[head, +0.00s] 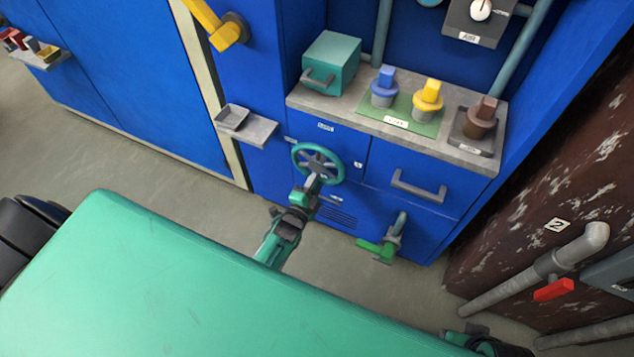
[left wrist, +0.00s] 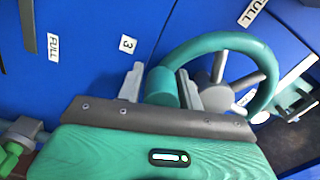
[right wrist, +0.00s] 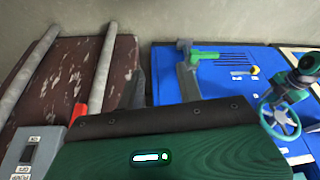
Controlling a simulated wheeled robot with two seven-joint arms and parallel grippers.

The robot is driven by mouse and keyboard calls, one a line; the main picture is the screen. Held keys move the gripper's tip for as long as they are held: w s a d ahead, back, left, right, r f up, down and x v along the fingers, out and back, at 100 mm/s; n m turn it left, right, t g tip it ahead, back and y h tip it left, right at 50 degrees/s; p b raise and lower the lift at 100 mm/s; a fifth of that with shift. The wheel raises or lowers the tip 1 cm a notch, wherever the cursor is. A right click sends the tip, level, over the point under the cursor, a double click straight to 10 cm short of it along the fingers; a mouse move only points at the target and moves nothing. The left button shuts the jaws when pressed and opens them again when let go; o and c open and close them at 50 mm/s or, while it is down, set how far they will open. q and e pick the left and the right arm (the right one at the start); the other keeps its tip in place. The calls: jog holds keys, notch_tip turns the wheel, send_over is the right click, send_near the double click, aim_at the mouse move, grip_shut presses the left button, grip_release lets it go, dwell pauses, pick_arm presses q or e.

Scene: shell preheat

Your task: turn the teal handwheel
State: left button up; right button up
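The teal handwheel (head: 297,156) is a round rim with grey spokes on the front of the blue cabinet. It looms close in the left wrist view (left wrist: 262,96). My left gripper (head: 313,183) is at the lower part of the wheel. In the left wrist view its fingers (left wrist: 162,88) stand apart on either side of the rim; the rim nearly fills the gap, and contact is hard to judge. My right gripper (right wrist: 162,90) is open and empty, away from the wheel, which shows at the right of the right wrist view (right wrist: 270,122).
A green-handled valve (head: 374,249) sticks out low to the right of the wheel. A drawer handle (head: 418,187) is above it. A small grey shelf (head: 258,132) juts out on the left. Pipes (head: 520,270) and a red lever (head: 554,290) are at the right.

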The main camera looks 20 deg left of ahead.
pick_arm(q)
jog(key=shift+o, duration=1.3)
jog(key=shift+s+a+f, duration=0.15)
jog(key=shift+a+f, duration=0.1)
jog(key=shift+f, duration=0.05)
jog(key=shift+r, duration=0.1)
pick_arm(e)
jog(key=shift+a, duration=0.15)
pick_arm(q)
jog(key=shift+d+r, duration=0.1)
jog(key=shift+s, duration=0.35)
jog(key=s+p, duration=0.1)
jog(key=s, duration=1.2)
jog(key=shift+a, duration=0.2)
pick_arm(e)
jog(key=x, duration=0.2)
jog(key=shift+w+f, duration=0.1)
jog(key=shift+f, duration=0.2)
